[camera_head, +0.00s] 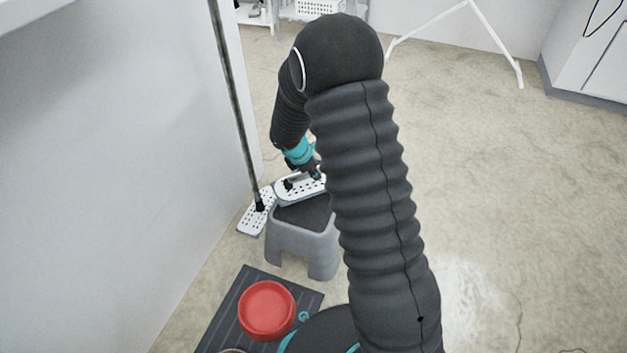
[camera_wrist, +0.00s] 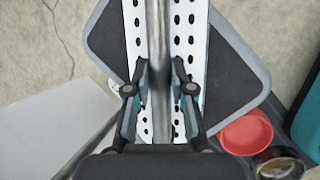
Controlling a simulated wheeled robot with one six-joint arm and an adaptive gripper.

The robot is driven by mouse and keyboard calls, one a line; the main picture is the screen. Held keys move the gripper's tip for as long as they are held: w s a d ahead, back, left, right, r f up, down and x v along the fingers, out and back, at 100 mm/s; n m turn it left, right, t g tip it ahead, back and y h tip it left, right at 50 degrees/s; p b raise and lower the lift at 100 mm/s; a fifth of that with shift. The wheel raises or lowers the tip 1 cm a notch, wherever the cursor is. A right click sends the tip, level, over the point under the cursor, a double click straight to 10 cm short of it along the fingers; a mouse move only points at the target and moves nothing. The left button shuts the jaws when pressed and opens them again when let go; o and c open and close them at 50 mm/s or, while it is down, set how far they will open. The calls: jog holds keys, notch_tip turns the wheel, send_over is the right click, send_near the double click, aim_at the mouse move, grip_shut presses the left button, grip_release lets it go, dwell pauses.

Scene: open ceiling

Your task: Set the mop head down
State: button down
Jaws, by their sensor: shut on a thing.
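The mop head (camera_head: 313,188) is a white plate with rows of dark holes. It is at the top of the grey stool (camera_head: 318,238), at its far side; I cannot tell whether it touches. In the wrist view the mop head (camera_wrist: 191,45) runs lengthwise over the stool's dark top (camera_wrist: 225,75). My gripper (camera_wrist: 161,72) is shut on the grey bar along the mop head's middle, one finger on each side. In the head view my gripper (camera_head: 303,178) is partly hidden by my arm, as is the stool's right side.
A second perforated mop head (camera_head: 252,220) with a long pole (camera_head: 232,90) stands by the wall, left of the stool. A red bowl (camera_head: 267,309) sits on a dark mat (camera_head: 223,328) in front. A white frame (camera_head: 497,42) stands behind. Open floor (camera_head: 480,180) lies right.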

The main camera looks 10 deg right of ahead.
aim_at(312, 179)
jog(key=shift+w+a+f, duration=0.1)
jog(key=shift+a+f, duration=0.15)
jog(key=shift+f, duration=0.05)
jog(key=shift+f+b, duration=0.6)
jog(key=shift+f, duration=1.1)
jog(key=shift+f, duration=0.1)
jog(key=shift+f, duration=0.15)
jog(key=c, duration=1)
grip_release()
